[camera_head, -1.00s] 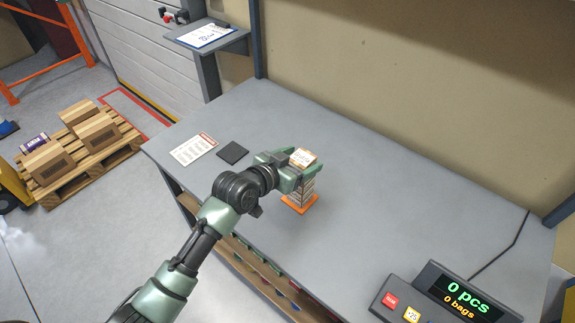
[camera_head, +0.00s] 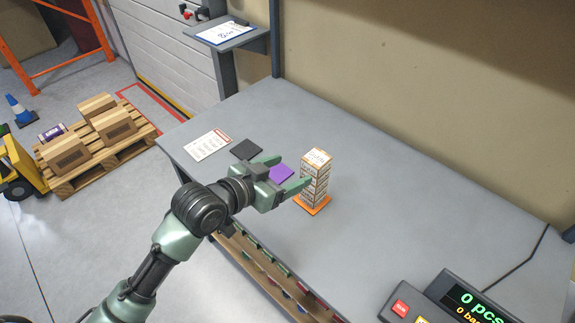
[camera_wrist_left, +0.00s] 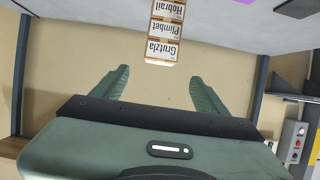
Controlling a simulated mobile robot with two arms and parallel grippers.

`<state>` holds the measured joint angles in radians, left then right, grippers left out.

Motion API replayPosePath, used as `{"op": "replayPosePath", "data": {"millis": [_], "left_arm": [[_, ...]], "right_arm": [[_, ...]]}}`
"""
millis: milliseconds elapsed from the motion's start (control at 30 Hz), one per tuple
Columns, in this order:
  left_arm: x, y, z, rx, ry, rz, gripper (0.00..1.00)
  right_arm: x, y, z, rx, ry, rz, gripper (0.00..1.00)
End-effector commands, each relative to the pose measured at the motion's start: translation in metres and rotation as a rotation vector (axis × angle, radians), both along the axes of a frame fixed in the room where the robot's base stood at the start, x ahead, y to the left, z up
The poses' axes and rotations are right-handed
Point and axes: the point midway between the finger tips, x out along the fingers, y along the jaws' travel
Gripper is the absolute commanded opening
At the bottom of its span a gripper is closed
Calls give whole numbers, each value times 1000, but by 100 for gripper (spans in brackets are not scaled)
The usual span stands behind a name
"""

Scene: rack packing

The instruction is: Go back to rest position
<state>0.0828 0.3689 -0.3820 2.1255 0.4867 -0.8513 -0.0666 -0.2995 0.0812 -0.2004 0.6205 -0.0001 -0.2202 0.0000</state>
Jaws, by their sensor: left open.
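My left gripper (camera_head: 293,172) is open and empty over the grey table, just left of a stack of small labelled boxes (camera_head: 317,163). The stack stands upright on an orange base (camera_head: 313,206) and is apart from the fingers. In the left wrist view the stack (camera_wrist_left: 165,28) shows upside down, beyond the open fingers (camera_wrist_left: 158,88), with labels such as "Grutzla" and "Plimbet". My right gripper does not show.
The table (camera_head: 400,200) is mostly clear. A purple square (camera_head: 281,172), a dark square (camera_head: 246,149) and a printed sheet (camera_head: 208,145) lie to the left. A counter display (camera_head: 468,300) stands at the front right. A pallet (camera_head: 100,160) with cartons is on the floor.

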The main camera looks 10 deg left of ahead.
Motion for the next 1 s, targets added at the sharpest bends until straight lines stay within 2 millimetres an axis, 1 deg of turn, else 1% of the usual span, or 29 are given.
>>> {"op": "replayPosePath", "data": {"millis": [233, 267, 333, 367, 467, 500, 600, 700, 800, 1000], "left_arm": [[-2, 0, -3, 3, 8, 3, 74], [-5, 1, -6, 7, 17, 7, 74], [-18, 6, -21, 27, 64, 27, 74], [-27, 10, -30, 40, 95, 41, 74], [-67, 31, -67, 104, 233, 111, 74], [-86, 42, -81, 132, 293, 144, 74], [-125, 66, -106, 194, 418, 217, 74], [-158, 86, -123, 240, 518, 276, 74], [-187, 103, -134, 280, 603, 327, 74], [-241, 131, -147, 347, 752, 417, 74]], "right_arm": [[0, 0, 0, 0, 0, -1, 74], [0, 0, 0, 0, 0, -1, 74], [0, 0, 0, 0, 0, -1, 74], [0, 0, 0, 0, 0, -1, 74], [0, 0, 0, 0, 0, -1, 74], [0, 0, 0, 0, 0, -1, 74], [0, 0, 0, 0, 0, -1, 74], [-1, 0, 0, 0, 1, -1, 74], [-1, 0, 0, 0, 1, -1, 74], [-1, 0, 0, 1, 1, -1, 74]]}}
